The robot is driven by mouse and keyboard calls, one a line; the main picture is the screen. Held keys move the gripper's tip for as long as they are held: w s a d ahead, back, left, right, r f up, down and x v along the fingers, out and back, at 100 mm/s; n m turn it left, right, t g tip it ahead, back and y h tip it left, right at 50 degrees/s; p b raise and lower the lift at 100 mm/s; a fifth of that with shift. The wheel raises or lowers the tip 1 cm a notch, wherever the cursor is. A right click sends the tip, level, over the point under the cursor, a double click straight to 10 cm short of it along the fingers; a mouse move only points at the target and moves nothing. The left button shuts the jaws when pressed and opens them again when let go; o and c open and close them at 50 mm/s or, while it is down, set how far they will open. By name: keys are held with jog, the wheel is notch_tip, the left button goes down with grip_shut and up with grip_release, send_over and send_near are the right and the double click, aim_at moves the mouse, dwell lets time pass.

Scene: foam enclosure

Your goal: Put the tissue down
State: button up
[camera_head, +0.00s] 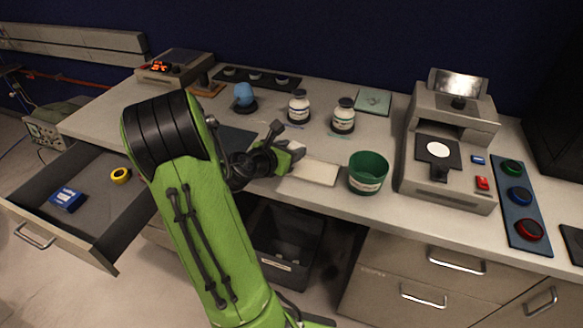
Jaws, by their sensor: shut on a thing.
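My gripper (293,152) is over the front part of the bench, left of the green cup. It is shut, and a pale, flat, rectangular piece (317,172), which looks like the tissue, reaches out from its fingertips to the right. The fingers and wrist hide the left end of the tissue. I cannot tell whether the tissue touches the bench top (330,198) or hangs just above it.
A green cup (367,173) stands close right of the tissue. Two white bottles (299,107) (343,116) stand behind. A grey machine (447,143) stands at right. Below are a dark bin (287,235) and an open drawer (88,205) at left.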

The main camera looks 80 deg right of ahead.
jog(key=f+b, duration=0.2)
jog(key=f, duration=0.2)
jog(key=shift+s+f, duration=0.1)
jog(key=shift+s, duration=0.1)
jog(key=shift+c, duration=0.4)
jog(key=o, duration=1.3)
jog(key=shift+c, duration=0.2)
jog(key=shift+r, duration=0.25)
